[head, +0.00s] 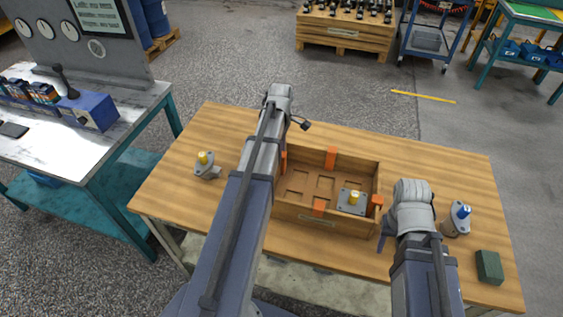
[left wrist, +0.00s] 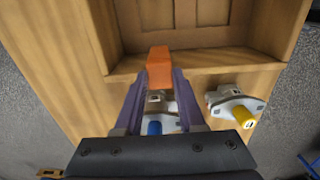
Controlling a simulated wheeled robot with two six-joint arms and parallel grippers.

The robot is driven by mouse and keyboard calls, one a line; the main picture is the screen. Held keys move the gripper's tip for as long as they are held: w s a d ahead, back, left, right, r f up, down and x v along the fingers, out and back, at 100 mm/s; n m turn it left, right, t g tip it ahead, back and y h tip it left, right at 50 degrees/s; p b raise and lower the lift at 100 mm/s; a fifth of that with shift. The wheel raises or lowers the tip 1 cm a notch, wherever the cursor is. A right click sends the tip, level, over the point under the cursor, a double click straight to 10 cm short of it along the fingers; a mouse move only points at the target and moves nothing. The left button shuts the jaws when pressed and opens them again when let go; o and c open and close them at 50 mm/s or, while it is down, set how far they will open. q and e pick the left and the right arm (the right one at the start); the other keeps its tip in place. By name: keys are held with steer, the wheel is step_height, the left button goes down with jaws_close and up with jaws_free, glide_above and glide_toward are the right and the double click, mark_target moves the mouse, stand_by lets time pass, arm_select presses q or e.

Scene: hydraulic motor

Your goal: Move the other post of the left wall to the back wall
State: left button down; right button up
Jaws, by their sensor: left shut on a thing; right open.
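An open wooden crate (head: 345,225) stands on the table. An orange post (head: 284,162) shows at its left wall, partly hidden by my left arm. One orange post (head: 331,158) is on the back wall, one (head: 319,206) on the front wall and one (head: 377,201) at the right wall. In the left wrist view my left gripper (left wrist: 160,85) is shut on an orange post (left wrist: 160,62) at the crate's wall; I cannot tell whether it is lifted clear. My right gripper (head: 384,240) is open beside the crate's front right corner.
A yellow-capped motor (head: 354,200) sits inside the crate. Another (head: 206,168) stands left of it, and a blue-capped one (left wrist: 160,124) is close by. A blue-capped motor (head: 458,220) and a dark green block (head: 489,267) are at the right. The table behind the crate is clear.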

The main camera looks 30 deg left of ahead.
stand_by(0.5)
arm_select(q)
step_height(320, 180, up, 13)
steer(key=p, duration=1.2)
steer(key=shift+f, duration=0.2)
arm_select(e)
step_height(320, 180, up, 12)
steer(key=shift+r, duration=0.25)
